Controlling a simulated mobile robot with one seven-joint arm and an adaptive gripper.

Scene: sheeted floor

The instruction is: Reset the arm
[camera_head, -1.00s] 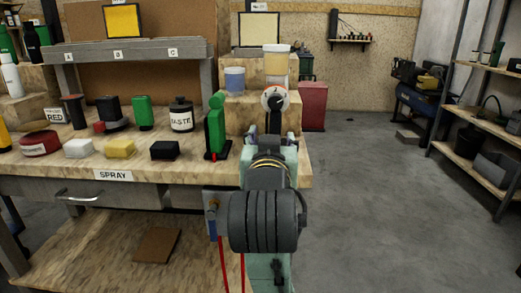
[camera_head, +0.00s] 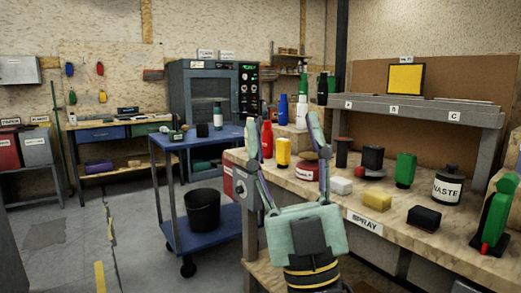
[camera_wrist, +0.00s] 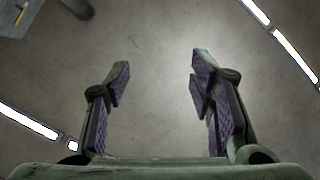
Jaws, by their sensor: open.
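My gripper (camera_head: 283,128) is raised in the head view, its two green fingers pointing up and spread wide apart. It appears in front of the left end of the wooden workbench (camera_head: 408,217). Nothing is between the fingers. In the wrist view, my gripper (camera_wrist: 160,85) is also open and empty, with purple pads on its fingers.
The workbench holds red, yellow and blue bottles, a white WASTE jar (camera_head: 447,187) and a green upright device (camera_head: 491,222). A blue cart (camera_head: 200,235) with a black bucket (camera_head: 203,210) stands left of my gripper. Open floor (camera_head: 75,235) lies further left.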

